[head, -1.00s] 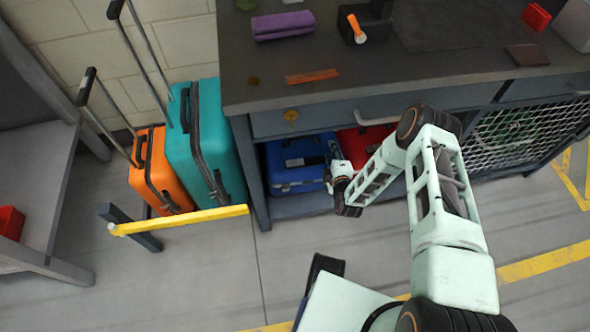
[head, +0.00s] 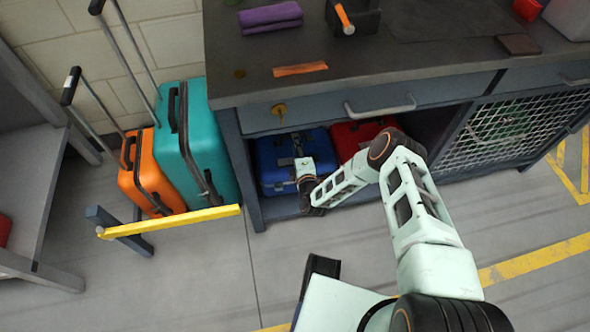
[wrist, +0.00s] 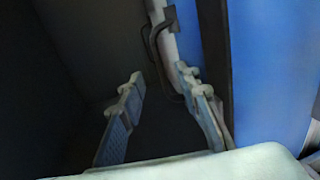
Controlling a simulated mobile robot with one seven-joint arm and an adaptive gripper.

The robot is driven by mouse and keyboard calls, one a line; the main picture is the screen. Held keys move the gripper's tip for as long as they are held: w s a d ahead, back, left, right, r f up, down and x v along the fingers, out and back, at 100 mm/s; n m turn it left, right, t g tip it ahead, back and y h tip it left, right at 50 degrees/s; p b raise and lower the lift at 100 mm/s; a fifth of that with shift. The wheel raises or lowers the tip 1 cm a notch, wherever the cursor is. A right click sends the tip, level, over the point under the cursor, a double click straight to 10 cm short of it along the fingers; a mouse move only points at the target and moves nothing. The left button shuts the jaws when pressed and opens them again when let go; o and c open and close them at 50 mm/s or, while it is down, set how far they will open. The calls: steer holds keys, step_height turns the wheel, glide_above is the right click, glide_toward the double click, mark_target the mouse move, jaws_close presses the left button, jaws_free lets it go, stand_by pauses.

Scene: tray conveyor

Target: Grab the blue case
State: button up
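The blue case (head: 268,165) lies on the low shelf under the counter, at its left end. My gripper (head: 299,146) reaches into the shelf opening over the blue case and hides part of it. In the wrist view my gripper (wrist: 160,76) is open, its two fingers apart with nothing clamped between them. The blue case (wrist: 270,70) fills the right side there. A dark handle (wrist: 158,38) shows just beyond the fingertips. I cannot tell whether a finger touches the case.
A red case (head: 350,138) sits right of the blue one. Teal (head: 205,130) and orange (head: 140,180) suitcases and a yellow-topped barrier (head: 170,222) stand to the left.

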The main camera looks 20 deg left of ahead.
steer(key=shift+b+x, duration=0.45)
steer(key=shift+x, duration=1.05)
steer(key=shift+c, duration=0.6)
jaws_close()
steer(key=shift+w+r, duration=0.15)
steer(key=shift+r, duration=0.05)
